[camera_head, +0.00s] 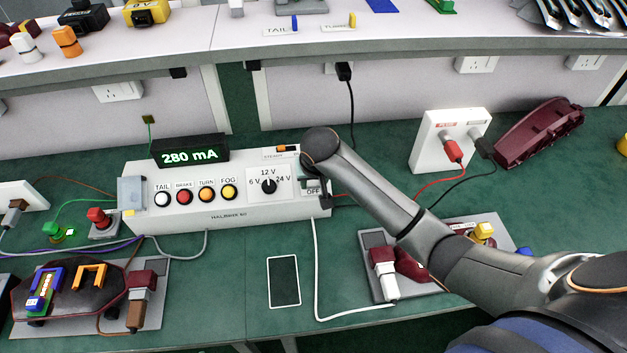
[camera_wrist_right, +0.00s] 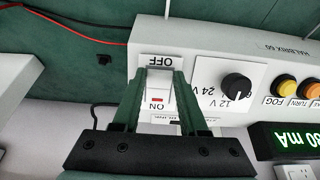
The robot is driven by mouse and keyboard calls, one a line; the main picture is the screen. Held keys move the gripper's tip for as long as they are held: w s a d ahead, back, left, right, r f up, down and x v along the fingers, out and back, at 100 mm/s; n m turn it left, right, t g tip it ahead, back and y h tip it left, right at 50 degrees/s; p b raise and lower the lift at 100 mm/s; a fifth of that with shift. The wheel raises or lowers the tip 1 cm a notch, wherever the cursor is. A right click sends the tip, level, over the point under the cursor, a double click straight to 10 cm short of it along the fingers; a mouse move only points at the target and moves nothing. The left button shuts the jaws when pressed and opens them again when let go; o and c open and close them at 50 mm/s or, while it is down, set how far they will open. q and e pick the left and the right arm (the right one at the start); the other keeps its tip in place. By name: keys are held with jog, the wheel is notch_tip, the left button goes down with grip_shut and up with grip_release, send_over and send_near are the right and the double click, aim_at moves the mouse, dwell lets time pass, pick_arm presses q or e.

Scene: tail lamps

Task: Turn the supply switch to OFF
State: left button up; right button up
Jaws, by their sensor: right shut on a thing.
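The supply switch (camera_wrist_right: 158,84) is a pale switch at the end of the white supply box (camera_head: 225,205), with a red mark near the ON label. The OFF label (camera_wrist_right: 160,61) is at its other end and also shows in the head view (camera_head: 313,191). My right gripper (camera_wrist_right: 160,80) has a finger on either side of the switch and is shut on it. In the head view my right gripper (camera_head: 312,176) covers most of the switch. My left gripper is not in view.
The box's display (camera_head: 190,156) reads 280 mA. A black voltage knob (camera_head: 268,186) and several round coloured buttons are beside the switch. A white socket box (camera_head: 440,140) with red and black plugs stands right. A tail lamp (camera_head: 70,290) lies front left.

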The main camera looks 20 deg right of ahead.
grip_shut()
jog(key=shift+s+f+t, duration=0.2)
jog(key=shift+f+t, duration=0.05)
jog(key=shift+t, duration=0.25)
jog(key=shift+f+t+h, duration=0.25)
jog(key=shift+t+h, duration=0.15)
jog(key=shift+t, duration=0.6)
jog(key=o, duration=1)
grip_release()
jog(key=shift+o, duration=0.2)
jog(key=shift+s+a+r, duration=0.1)
jog(key=v, duration=1.2)
jog(key=shift+r, duration=0.2)
